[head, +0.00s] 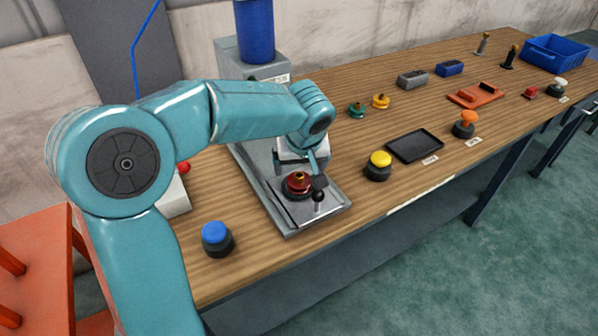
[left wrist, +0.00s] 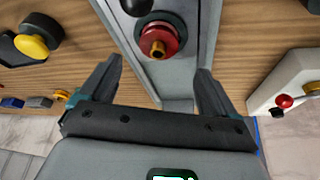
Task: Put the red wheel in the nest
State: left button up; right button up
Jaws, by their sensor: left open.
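The red wheel (head: 298,182), with a brass hub, lies flat in the dark round nest (head: 287,192) on the grey machine's base plate. The left wrist view shows the red wheel (left wrist: 165,38) too, with the dark nest rim (left wrist: 181,27) around it. My left gripper (head: 312,172) is just behind and above the wheel in the head view. In the left wrist view my left gripper (left wrist: 156,76) has its fingers wide apart, with nothing between them and the wheel beyond the tips. My right gripper is in neither view.
A black-knobbed lever (head: 318,196) stands close beside the wheel. A blue button (head: 215,236) and a yellow button (head: 379,163) flank the base plate.

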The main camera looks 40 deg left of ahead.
pick_arm(q)
jog(key=v, duration=0.4)
jog(key=shift+w+r, duration=0.1)
jog(key=shift+r, duration=0.15)
jog(key=shift+a, duration=0.1)
